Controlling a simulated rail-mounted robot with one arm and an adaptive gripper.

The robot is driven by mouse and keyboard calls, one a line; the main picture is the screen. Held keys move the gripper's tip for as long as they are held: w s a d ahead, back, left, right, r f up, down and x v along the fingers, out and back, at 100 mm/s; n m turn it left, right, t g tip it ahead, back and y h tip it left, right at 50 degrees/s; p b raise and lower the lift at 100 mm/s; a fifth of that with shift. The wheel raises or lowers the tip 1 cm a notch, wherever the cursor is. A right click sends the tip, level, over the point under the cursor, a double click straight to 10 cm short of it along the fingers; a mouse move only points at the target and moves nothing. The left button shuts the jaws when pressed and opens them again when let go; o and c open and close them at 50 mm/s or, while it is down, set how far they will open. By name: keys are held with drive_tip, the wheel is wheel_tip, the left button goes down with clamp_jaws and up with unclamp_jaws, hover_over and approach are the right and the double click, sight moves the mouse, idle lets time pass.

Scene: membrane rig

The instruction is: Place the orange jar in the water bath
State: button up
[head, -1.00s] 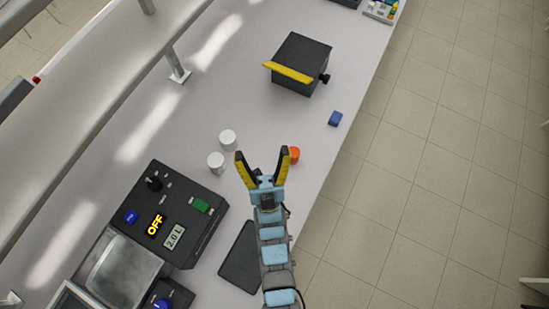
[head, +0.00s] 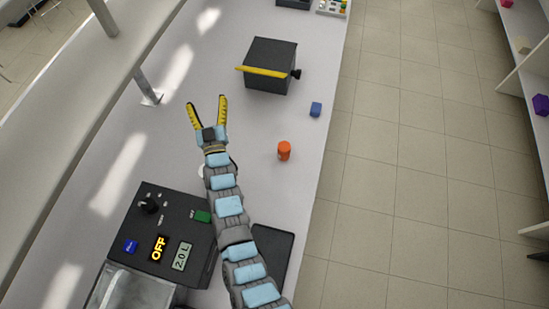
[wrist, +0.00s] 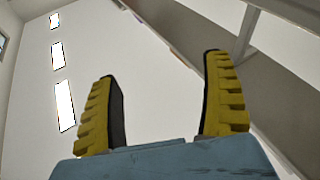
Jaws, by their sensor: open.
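The orange jar (head: 284,151) stands upright on the bench near its right edge, with nothing touching it. My gripper (head: 207,101) is open and empty, left of and farther up the picture than the jar. In the wrist view, its yellow-and-black fingers (wrist: 158,66) are spread with nothing between them, facing walls and lights; the jar is not in that view. A dark unit (head: 165,228) reading OFF and 2.0 L stands at the lower left. A grey, glassy basin (head: 135,293) adjoins it and may be the water bath; the frame edge cuts it off.
A black box with a yellow bar (head: 270,65) stands at the back. A white jar (head: 201,171) is mostly hidden behind my arm. A dark flat pad (head: 271,258) lies beside my arm. A shelf runs along the left.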

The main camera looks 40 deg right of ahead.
drive_tip(key=w+d+f+n+g+y+b, duration=0.3)
drive_tip(key=w+d+f+g+y+b, duration=0.25)
drive_tip(key=w, duration=0.45)
drive_tip(key=n+g+y+b, duration=0.4)
drive_tip(key=n+g+b, duration=0.7)
drive_tip(key=g, duration=0.3)
hover_over(283, 145)
wheel_tip(283, 145, down, 7)
drive_tip(key=shift+t, duration=0.25)
wheel_tip(283, 145, down, 11)
drive_tip(key=shift+s+f+p, duration=0.1)
drive_tip(key=shift+p, duration=0.4)
drive_tip(key=shift+s+d+f, duration=0.1)
drive_tip(key=shift+s+f, duration=0.1)
drive_tip(key=shift+f, duration=1.25)
drive_tip(key=shift+s+f, duration=0.15)
drive_tip(key=shift+f, duration=1.25)
drive_tip(key=shift+c, duration=0.3)
drive_tip(key=c, duration=1.3)
